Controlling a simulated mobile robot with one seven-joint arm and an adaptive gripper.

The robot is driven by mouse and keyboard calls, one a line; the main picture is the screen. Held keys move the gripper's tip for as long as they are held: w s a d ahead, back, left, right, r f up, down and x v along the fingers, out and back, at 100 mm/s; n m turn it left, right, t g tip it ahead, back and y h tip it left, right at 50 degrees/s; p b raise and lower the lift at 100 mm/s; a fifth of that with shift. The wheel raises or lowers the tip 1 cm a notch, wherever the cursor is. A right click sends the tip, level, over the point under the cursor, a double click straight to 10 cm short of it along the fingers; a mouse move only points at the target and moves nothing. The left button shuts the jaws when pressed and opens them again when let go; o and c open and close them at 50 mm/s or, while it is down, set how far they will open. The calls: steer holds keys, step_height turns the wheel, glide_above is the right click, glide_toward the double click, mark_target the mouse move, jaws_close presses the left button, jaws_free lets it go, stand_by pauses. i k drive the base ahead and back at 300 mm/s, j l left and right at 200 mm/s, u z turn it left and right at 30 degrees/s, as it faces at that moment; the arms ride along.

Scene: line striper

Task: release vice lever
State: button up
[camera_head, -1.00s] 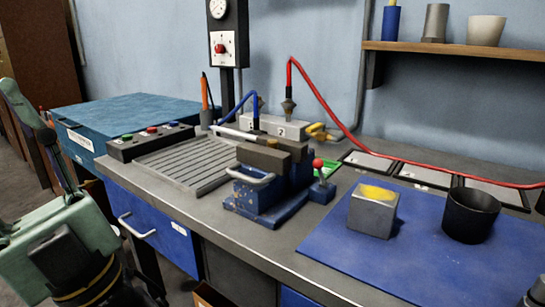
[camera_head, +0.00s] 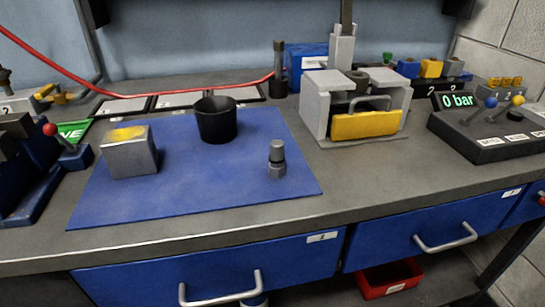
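The blue vice (camera_head: 38,195) is at the left edge of the head view, partly cut off by the frame. A small lever with a red ball knob (camera_head: 50,129) stands on a blue block (camera_head: 76,157) at the vice's right side. The lever leans up and to the left. My gripper is not in view.
A blue mat (camera_head: 200,185) carries a metal block with a yellow top (camera_head: 130,155), a black cup (camera_head: 216,122) and a small metal fitting (camera_head: 277,160). To the right are a grey fixture with a yellow front (camera_head: 366,124) and a control box showing "0 bar" (camera_head: 458,100). Drawer handles (camera_head: 446,241) protrude in front.

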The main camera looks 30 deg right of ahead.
mark_target(49, 128)
steer(key=l+u, duration=0.5)
steer(key=k+l+u, duration=0.15)
steer(key=l+u, duration=0.35)
steer(key=i, duration=0.6)
